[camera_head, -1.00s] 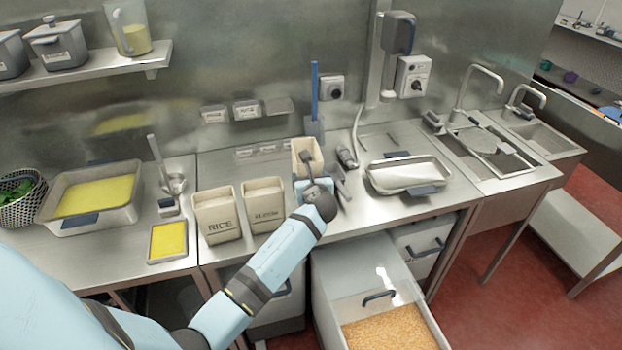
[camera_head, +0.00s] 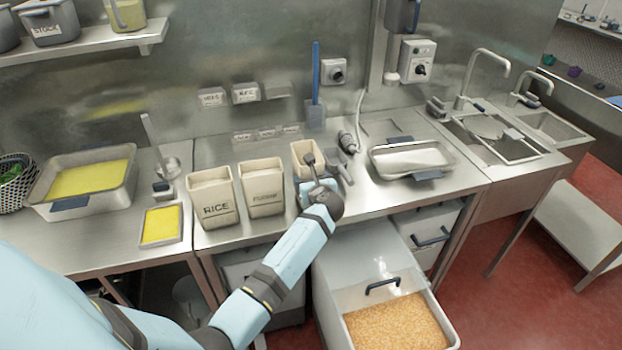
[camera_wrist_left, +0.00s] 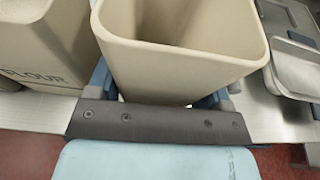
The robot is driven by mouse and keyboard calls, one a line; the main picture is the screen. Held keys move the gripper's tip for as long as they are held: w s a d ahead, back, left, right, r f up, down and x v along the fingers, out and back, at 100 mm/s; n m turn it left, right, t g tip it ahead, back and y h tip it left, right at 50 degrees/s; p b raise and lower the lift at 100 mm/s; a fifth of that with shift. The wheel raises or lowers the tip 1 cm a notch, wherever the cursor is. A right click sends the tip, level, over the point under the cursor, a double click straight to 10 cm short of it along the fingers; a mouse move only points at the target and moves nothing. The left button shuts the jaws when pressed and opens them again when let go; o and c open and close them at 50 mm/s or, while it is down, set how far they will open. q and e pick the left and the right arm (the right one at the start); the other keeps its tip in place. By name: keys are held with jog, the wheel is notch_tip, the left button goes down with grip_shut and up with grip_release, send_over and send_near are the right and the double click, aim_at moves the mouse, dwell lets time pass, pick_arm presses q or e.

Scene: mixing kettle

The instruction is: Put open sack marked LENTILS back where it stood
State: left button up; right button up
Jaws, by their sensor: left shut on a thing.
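The open sack (camera_head: 306,157), a tan open-topped one, is upright to the right of the FLOUR sack in the head view. It also fills the top middle of the left wrist view (camera_wrist_left: 180,62). Its marking does not show, and its base is hidden behind my gripper, so I cannot tell whether it touches the counter. My left gripper (camera_head: 314,182) is shut on this sack from the front, with blue fingers on both sides in the wrist view. My right gripper is not in view.
The RICE sack (camera_head: 213,200) and FLOUR sack (camera_head: 262,190) stand close on the left. A grey hand tool (camera_head: 347,142) and a tray of white stuff (camera_head: 411,159) lie to the right. An open drawer bin of orange grains (camera_head: 397,328) juts out below the counter.

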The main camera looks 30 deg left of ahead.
pick_arm(q)
jog(key=shift+f, duration=0.8)
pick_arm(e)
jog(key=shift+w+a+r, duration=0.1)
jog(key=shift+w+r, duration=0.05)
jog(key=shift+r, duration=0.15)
pick_arm(q)
jog(key=shift+f, duration=0.1)
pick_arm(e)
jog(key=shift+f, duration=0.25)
pick_arm(q)
jog(key=shift+f, duration=0.25)
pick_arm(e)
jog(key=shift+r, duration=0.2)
pick_arm(q)
jog(key=o, duration=1.6)
jog(key=shift+c, duration=0.2)
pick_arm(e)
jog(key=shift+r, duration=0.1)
